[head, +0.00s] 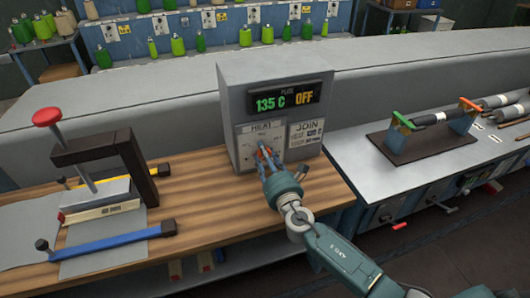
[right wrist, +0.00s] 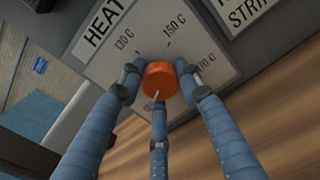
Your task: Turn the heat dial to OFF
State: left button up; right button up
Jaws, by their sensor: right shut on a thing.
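The heat dial is an orange knob (right wrist: 160,75) on a white HEAT plate (head: 249,139) on the front of a grey control box (head: 235,92). My right gripper (right wrist: 158,88) is shut on the dial, its three blue fingers around it. In the head view my right gripper (head: 266,156) covers most of the knob. In the right wrist view a pale mark on the knob points toward the lowest finger. Temperature labels show around the dial; I see no OFF label on the plate. The box display (head: 284,99) reads 135 C in green and OFF in orange. My left gripper is not in view.
A metal table (head: 360,150) with a roller stand (head: 425,140) is at the right. Green bottles line shelves behind.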

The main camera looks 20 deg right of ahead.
jog(key=shift+a+f+n, duration=0.1)
jog(key=shift+n, duration=0.3)
jog(key=o, duration=1.1)
jog(key=shift+o, duration=0.2)
jog(key=s, duration=1.2)
jog(key=shift+d, duration=0.2)
